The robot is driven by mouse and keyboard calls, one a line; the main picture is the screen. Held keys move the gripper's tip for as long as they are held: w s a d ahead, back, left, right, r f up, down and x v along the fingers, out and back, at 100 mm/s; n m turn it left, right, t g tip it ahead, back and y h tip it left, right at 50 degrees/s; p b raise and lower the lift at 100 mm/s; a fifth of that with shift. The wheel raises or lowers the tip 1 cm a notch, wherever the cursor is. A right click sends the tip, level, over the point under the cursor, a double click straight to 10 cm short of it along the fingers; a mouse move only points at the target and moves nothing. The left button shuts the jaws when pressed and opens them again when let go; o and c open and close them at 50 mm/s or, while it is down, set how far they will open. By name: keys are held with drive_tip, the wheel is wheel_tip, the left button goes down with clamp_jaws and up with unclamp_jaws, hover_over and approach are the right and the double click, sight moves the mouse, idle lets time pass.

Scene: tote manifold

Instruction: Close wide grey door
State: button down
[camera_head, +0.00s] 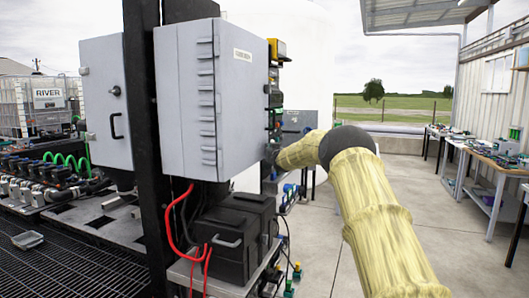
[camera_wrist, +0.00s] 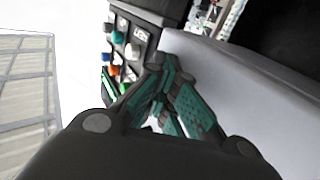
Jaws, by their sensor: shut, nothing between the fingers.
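The wide grey door (camera_head: 240,105) is the labelled light-grey panel of the cabinet on the dark post, with hinges down its left edge in the head view. I cannot tell how far it stands open. My gripper is hidden in the head view, where my arm reaches behind the door's lower right edge. In the wrist view, my gripper (camera_wrist: 162,98) has its teal fingers together and empty. They are close beside a smooth grey surface (camera_wrist: 245,85), probably the door. I cannot tell whether they touch it.
A control panel (camera_wrist: 128,45) with coloured buttons lies close to the fingers. A second grey cabinet (camera_head: 105,105) with a black handle stands left. Black boxes (camera_head: 230,235) and red cables sit below. Workbenches (camera_head: 490,160) line the right wall; the floor between is clear.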

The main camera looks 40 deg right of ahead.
drive_tip(key=shift+w+a, duration=0.1)
drive_tip(key=shift+a, duration=0.05)
drive_tip(key=s+d+b, duration=0.2)
drive_tip(key=s+d, duration=0.6)
drive_tip(key=s, duration=0.3)
drive_tip(key=shift+s+b, duration=0.3)
drive_tip(key=shift+s, duration=0.1)
drive_tip(key=shift+f, duration=0.1)
